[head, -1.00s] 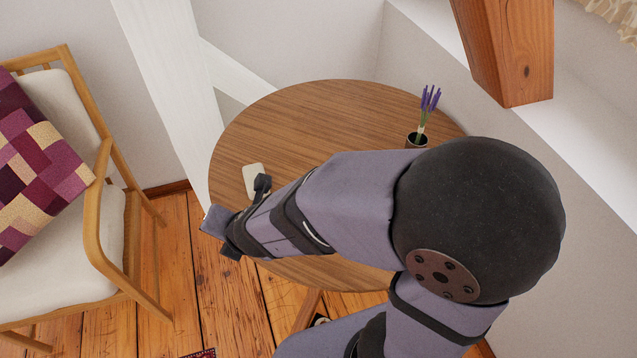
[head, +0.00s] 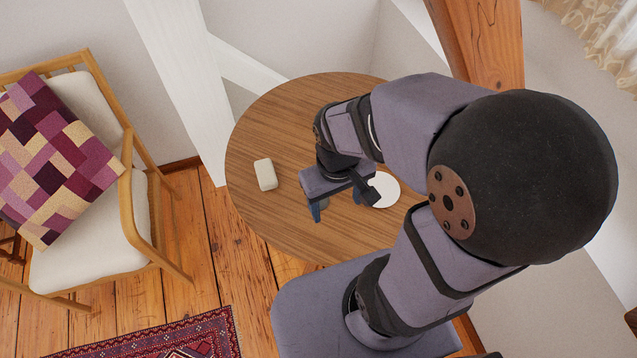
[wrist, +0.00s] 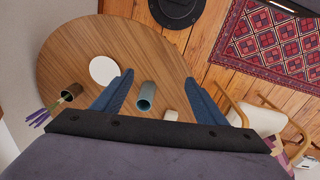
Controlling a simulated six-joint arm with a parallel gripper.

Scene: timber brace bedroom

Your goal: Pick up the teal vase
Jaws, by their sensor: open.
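The teal vase (wrist: 147,96) is a small cylinder with an open, lighter-rimmed mouth facing the camera. It stands on the round wooden table (wrist: 78,45) in the wrist view, in the gap between my two fingers as seen there. My gripper (wrist: 159,77) is open with its blue fingers spread and nothing held. The vase appears below and apart from the fingers. In the head view my gripper (head: 337,203) is above the table (head: 258,122), and my arm hides the vase.
A white disc (head: 383,190) and a cream block (head: 265,174) lie on the table. A lavender pot (wrist: 72,91) shows in the wrist view. A cushioned chair (head: 97,110) stands left of the table. A timber post (head: 485,40) is behind my arm.

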